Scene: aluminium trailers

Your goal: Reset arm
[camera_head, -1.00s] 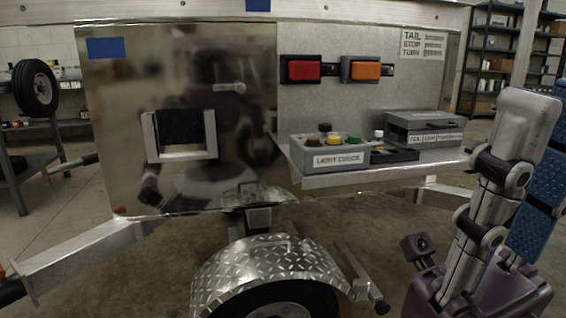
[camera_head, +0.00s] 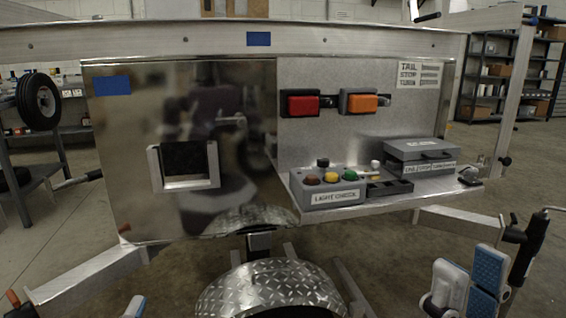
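My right gripper (camera_head: 469,284) is low at the bottom right. Its two pale fingers with blue pads point up, with a gap between them and nothing seen in it, so it looks open. It is in front of and below the trailer's shelf, apart from it. Of my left gripper, only a small blue and white fingertip (camera_head: 135,306) shows at the bottom edge, left of the fender; the rest is out of view. The grey light check box (camera_head: 326,198) with coloured buttons and the grey lidded case (camera_head: 420,160) sit on the shelf (camera_head: 350,211).
The trailer's metal front panel (camera_head: 120,150) carries a red light (camera_head: 303,104) and an orange light (camera_head: 358,103). The diamond-plate fender (camera_head: 270,290) stands at bottom centre. A dark upright handle (camera_head: 530,245) is beside my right gripper. Bare floor (camera_head: 395,260) shows below the shelf.

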